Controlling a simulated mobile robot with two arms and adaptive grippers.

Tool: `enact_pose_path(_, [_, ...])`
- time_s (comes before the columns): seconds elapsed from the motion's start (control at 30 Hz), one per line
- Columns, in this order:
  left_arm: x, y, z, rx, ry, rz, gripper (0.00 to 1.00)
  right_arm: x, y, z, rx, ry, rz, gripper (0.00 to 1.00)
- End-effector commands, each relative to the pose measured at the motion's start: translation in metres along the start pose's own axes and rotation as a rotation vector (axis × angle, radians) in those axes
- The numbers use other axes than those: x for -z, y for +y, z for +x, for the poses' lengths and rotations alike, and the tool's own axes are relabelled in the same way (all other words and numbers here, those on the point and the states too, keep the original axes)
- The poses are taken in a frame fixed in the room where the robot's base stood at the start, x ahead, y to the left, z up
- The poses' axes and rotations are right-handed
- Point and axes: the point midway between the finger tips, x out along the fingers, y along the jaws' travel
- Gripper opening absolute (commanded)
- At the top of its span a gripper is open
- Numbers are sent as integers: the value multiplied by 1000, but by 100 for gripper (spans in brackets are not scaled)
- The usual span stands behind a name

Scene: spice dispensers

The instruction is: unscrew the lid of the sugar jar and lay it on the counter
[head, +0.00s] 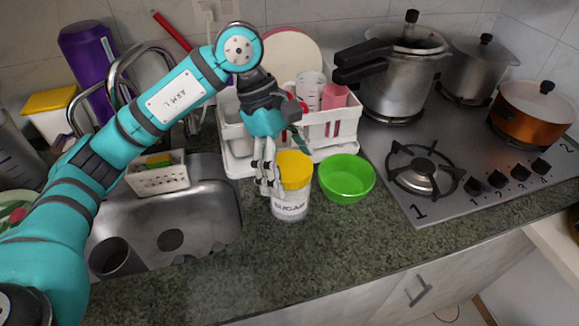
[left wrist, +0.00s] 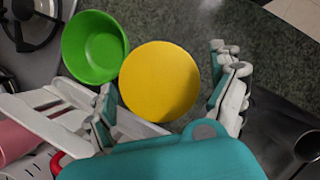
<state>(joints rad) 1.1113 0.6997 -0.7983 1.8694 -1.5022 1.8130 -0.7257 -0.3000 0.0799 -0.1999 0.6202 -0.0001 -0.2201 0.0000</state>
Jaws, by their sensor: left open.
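The sugar jar (head: 290,206) stands upright on the counter (head: 330,240), between the sink and a green bowl. It is clear with a SUGAR label, and its yellow lid (head: 294,168) is on top. My left gripper (head: 268,176) points down at the jar, its near fingers in front of the lid's left side. In the left wrist view the round lid (left wrist: 160,82) shows between the spread fingers of the open gripper (left wrist: 163,72), with visible gaps on both sides. I see no contact with the lid. My right gripper is not in view.
The green bowl (head: 347,178) stands close to the jar's right. A white dish rack (head: 322,128) is behind it. The sink (head: 165,222) lies left and the gas hob (head: 440,150) right. The counter in front of the jar is clear.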

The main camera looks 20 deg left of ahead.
Motion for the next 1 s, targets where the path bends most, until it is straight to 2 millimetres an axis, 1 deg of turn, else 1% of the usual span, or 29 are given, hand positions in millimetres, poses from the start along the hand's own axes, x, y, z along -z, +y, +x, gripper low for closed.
enact_pose_path(0.1, [0, 1, 3, 51, -1, 122, 93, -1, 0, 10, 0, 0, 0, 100])
enact_pose_path(0.43, [1, 1, 2, 206, 0, 489, 93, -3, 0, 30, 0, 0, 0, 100])
enact_pose_path(0.47, [0, 1, -2, 226, 2, 534, 93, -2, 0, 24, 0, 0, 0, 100])
enact_pose_path(0.53, [-1, 1, -4, 262, 1, 616, 93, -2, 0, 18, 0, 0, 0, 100])
enact_pose_path(0.7, [1, 0, -1, 291, 0, 689, 93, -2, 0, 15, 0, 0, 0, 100])
enact_pose_path(0.9, [1, 0, 0, 292, -1, 693, 93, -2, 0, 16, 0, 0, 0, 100])
enact_pose_path(0.97, [1, 0, 0, 292, -1, 693, 87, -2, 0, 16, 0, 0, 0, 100])
enact_pose_path(1.0, [1, 0, 0, 292, -1, 692, 81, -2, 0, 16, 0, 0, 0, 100])
